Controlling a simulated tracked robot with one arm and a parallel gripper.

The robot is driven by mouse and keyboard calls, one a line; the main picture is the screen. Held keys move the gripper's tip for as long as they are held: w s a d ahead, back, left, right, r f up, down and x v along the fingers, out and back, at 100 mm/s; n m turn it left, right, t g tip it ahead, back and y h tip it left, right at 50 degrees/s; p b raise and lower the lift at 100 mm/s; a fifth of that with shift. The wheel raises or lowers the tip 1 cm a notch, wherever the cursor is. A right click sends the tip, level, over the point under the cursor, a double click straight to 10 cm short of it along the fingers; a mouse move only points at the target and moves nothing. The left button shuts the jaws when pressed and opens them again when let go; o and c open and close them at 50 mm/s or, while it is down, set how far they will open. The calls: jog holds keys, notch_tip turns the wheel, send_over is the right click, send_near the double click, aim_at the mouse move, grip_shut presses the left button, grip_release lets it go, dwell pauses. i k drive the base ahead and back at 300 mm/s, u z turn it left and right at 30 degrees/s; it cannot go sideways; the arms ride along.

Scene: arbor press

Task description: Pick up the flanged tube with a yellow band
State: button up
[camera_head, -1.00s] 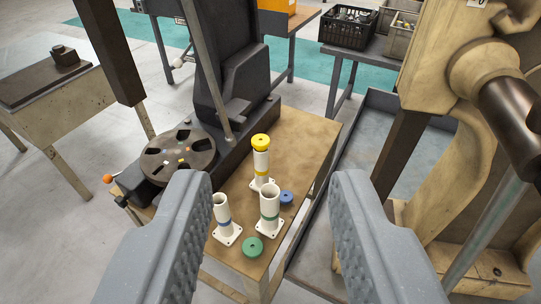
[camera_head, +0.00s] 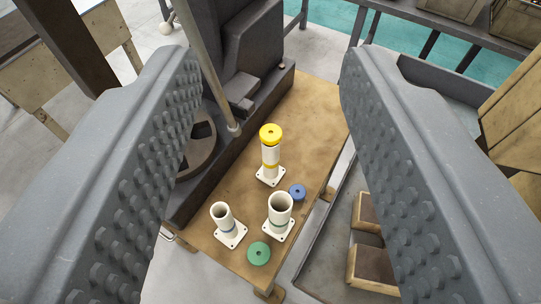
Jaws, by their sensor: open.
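The flanged tube with a yellow band (camera_head: 270,158) stands upright on the wooden table, behind two other tubes. It is white with a square flange at its foot, and a yellow cap (camera_head: 271,131) sits on its top. My gripper (camera_head: 268,80) is open and empty, its two studded grey jaws wide apart on either side of the view. The tube shows between the jaws, apart from both and farther down.
The dark press (camera_head: 245,60) rises at the left of the wooden table (camera_head: 312,110).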

aim_at(270, 174)
jog(key=z, duration=1.6)
jog(key=k, duration=1)
jog(key=u, duration=1.2)
jog(key=i, duration=1)
